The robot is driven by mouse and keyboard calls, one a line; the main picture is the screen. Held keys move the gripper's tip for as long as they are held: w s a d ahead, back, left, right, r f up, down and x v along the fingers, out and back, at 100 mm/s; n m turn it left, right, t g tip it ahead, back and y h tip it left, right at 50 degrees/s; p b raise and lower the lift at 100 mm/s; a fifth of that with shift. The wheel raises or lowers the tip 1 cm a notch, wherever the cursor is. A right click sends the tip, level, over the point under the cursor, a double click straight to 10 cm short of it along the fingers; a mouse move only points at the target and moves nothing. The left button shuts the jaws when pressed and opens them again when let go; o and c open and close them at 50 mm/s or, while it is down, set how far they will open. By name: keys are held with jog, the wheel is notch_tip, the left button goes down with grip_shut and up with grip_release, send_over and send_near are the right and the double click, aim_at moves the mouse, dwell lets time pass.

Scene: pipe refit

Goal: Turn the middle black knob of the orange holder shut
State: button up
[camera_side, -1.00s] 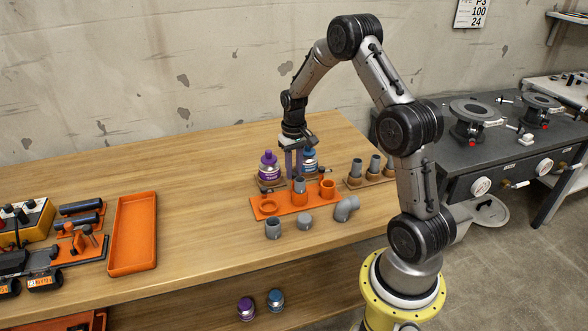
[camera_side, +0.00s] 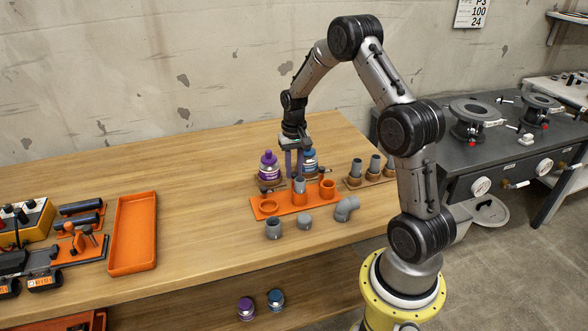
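The orange holder (camera_side: 283,211) lies on the wooden table, with three ring sockets in a row. A grey pipe (camera_side: 299,186) stands upright in the middle socket; the left ring (camera_side: 267,206) and right ring (camera_side: 328,188) look empty. My gripper (camera_side: 293,174) points straight down just behind the middle socket, its two fingers side by side with a narrow gap. The fingertips and the middle black knob are hidden behind the pipe and holder, so I cannot tell whether the fingers touch the knob. A dark knob shows behind the left ring, and another behind the right ring.
A purple-capped bottle (camera_side: 268,166) and a blue-capped bottle (camera_side: 309,162) stand close on both sides of my fingers. Grey fittings, including an elbow (camera_side: 346,208), lie in front. Several pipes stand in a rack at right. An empty orange tray (camera_side: 133,233) lies left.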

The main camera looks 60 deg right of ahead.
aim_at(293, 173)
jog(key=o, duration=0.4)
jog(key=shift+o, duration=0.2)
notch_tip(293, 173, up, 14)
dwell(0.4)
jog(key=shift+w+a, duration=0.1)
